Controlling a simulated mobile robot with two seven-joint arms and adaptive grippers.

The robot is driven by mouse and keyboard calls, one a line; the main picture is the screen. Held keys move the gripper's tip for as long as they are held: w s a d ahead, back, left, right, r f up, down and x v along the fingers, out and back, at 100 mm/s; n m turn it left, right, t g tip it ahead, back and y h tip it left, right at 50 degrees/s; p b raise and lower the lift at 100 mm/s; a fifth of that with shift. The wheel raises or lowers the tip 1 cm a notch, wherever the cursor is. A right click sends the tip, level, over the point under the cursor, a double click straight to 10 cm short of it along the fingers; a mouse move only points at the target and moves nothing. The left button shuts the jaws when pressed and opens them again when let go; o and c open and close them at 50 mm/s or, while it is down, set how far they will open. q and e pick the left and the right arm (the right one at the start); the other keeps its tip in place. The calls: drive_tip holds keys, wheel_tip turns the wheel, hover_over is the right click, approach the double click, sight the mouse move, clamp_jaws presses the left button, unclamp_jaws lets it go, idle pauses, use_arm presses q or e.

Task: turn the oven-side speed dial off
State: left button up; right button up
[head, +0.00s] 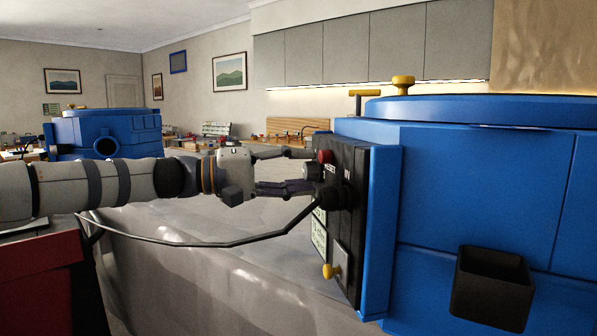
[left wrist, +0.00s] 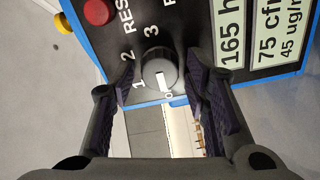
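The speed dial (left wrist: 160,73) is a round dark grey knob on a black panel, with the numbers 1, 2 and 3 around it. Its white mark points toward the bottom of the left wrist view, toward a small figure that looks like 0. My left gripper (head: 303,170) reaches the panel (head: 346,165) from the left in the head view. Its two fingers are apart, one on each side of the dial in the left wrist view (left wrist: 160,84). I cannot tell whether either finger touches it. My right gripper is out of view.
A red button (left wrist: 98,12) sits beside the dial. White display labels (left wrist: 262,35) are on its other side. The panel is on a large blue machine (head: 480,190) with a black box (head: 492,289). Another blue machine (head: 108,134) stands farther back at left.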

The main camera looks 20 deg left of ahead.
use_arm(q)
drive_tip(key=v, duration=1.2)
